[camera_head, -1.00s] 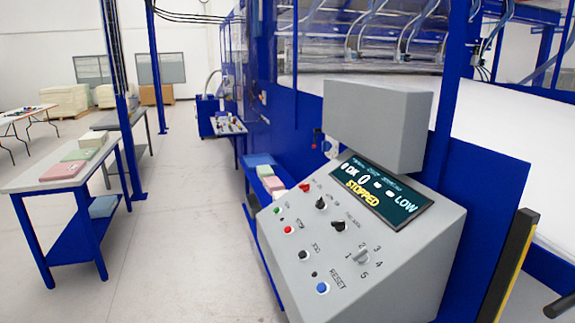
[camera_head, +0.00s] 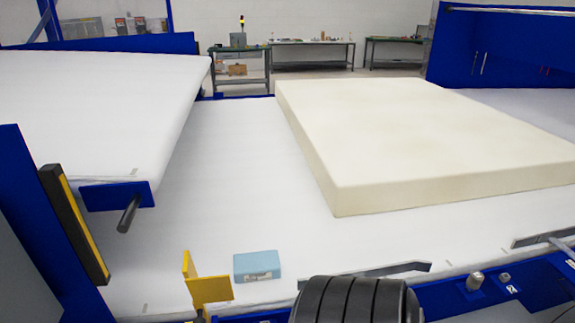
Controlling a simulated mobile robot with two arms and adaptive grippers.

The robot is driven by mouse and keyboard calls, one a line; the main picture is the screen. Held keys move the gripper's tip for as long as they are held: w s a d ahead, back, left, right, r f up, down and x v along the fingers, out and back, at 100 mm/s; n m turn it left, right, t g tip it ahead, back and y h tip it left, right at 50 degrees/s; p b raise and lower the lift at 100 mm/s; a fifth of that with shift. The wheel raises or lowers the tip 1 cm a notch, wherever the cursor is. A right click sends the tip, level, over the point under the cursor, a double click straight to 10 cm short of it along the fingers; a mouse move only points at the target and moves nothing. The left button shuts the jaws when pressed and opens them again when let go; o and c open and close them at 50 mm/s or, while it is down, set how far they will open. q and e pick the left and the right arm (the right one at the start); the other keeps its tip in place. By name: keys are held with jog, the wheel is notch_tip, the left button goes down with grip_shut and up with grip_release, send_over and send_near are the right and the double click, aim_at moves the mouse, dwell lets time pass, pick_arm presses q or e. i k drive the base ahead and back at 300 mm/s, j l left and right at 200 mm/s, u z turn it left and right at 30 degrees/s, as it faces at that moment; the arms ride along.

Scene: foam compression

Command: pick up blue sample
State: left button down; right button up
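The blue sample (camera_head: 257,266) is a small light-blue block with a pale mark on its front face. It lies on the white conveyor surface (camera_head: 230,170), close to the near edge at the bottom middle of the head view. Nothing touches it from above. Neither of my grippers shows in the head view, so I cannot see whether they are open or shut.
A yellow bracket (camera_head: 205,288) stands just left of the sample. A dark ribbed cylinder (camera_head: 352,301) is at the near right; its nature is unclear. A large cream foam block (camera_head: 430,135) lies farther back. The white surface behind the sample is clear.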

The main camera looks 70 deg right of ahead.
aim_at(265, 265)
jog(key=z, duration=1.95)
